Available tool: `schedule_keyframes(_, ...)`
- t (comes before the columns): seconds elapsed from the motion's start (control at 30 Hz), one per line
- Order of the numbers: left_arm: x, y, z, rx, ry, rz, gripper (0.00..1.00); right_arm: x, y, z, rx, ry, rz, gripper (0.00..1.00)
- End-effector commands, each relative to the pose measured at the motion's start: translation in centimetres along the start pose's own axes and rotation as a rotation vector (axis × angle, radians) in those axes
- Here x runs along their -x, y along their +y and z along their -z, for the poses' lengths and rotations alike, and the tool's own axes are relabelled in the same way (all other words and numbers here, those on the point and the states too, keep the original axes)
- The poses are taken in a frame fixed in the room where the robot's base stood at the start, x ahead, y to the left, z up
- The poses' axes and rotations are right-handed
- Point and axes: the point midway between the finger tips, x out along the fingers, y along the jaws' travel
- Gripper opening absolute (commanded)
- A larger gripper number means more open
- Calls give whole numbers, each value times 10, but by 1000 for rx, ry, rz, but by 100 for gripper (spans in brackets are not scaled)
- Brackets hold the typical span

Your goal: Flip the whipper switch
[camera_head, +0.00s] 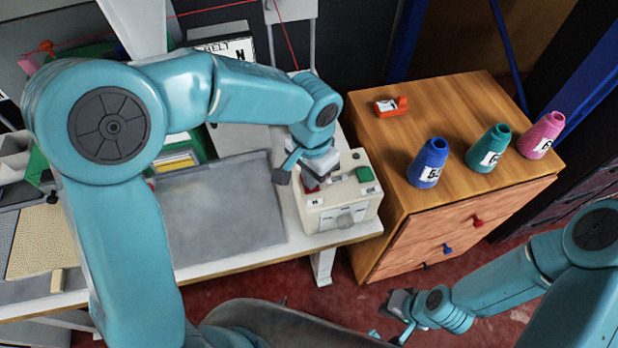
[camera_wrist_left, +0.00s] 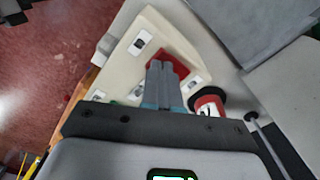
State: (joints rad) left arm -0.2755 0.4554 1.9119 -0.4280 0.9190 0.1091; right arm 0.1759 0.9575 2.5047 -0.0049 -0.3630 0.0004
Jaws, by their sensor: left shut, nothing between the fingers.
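The whipper's cream control box (camera_head: 340,210) stands at the right end of the white table. It has a green button (camera_head: 365,174), a red part and a round dial on its front (camera_head: 345,221). My left gripper (camera_head: 312,185) is over the box's left part, by the red part. In the left wrist view my left gripper (camera_wrist_left: 163,72) is shut and empty, its fingertips in front of the red switch (camera_wrist_left: 172,66) on the cream box (camera_wrist_left: 138,28). The fingers hide part of the red switch, and I cannot tell whether they touch it. My right gripper (camera_head: 400,308) is low over the floor, away from the box.
A wooden cabinet (camera_head: 450,120) stands to the right with blue (camera_head: 428,165), teal (camera_head: 487,150) and pink (camera_head: 541,136) thread cones and an orange tape dispenser (camera_head: 391,106). A grey mat (camera_head: 220,215) lies left of the box. In the wrist view a red round part (camera_wrist_left: 207,104) is close by.

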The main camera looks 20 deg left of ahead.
Motion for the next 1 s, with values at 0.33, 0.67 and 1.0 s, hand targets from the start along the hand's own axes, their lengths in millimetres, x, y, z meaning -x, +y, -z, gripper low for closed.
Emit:
schedule_keyframes(0.33, -6, 0, 0, 0, 0, 0, 0, -5, 2, 0, 0, 0, 0, 0)
schedule_keyframes(0.67, -11, 0, 0, 0, 0, 0, 0, -9, 3, 0, 0, 0, 0, 0)
schedule_keyframes(1.0, 8, 0, 0, 0, -1, 0, 0, 6, -2, 0, 0, 0, 0, 0)
